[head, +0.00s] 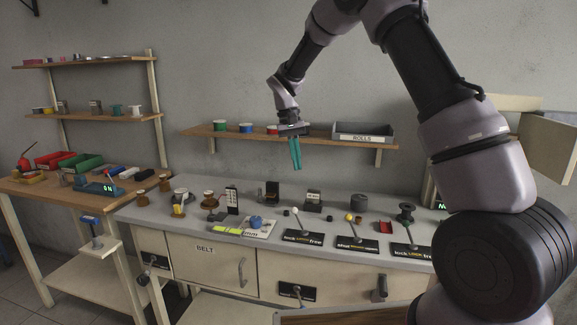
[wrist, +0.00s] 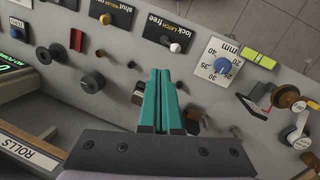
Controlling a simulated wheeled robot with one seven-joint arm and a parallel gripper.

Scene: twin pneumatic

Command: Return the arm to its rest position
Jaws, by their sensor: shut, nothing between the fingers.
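My gripper (head: 295,153) has teal fingers and hangs pointing down at the end of my raised arm. In the head view it is in front of the wall shelf and above the grey bench top. In the wrist view the teal fingers (wrist: 162,78) lie side by side, shut, with nothing between them. My arm arches up from the right side of the head view and comes down to the gripper near the middle. The gripper appears clear of the items on the bench.
The bench (head: 375,187) carries knobs, spools, levers and labelled plates. The wall shelf (head: 225,133) behind my gripper holds spools and a grey ROLLS bin (head: 363,133). A wooden side table (head: 65,188) with coloured bins stands left. The wall above the shelf is bare.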

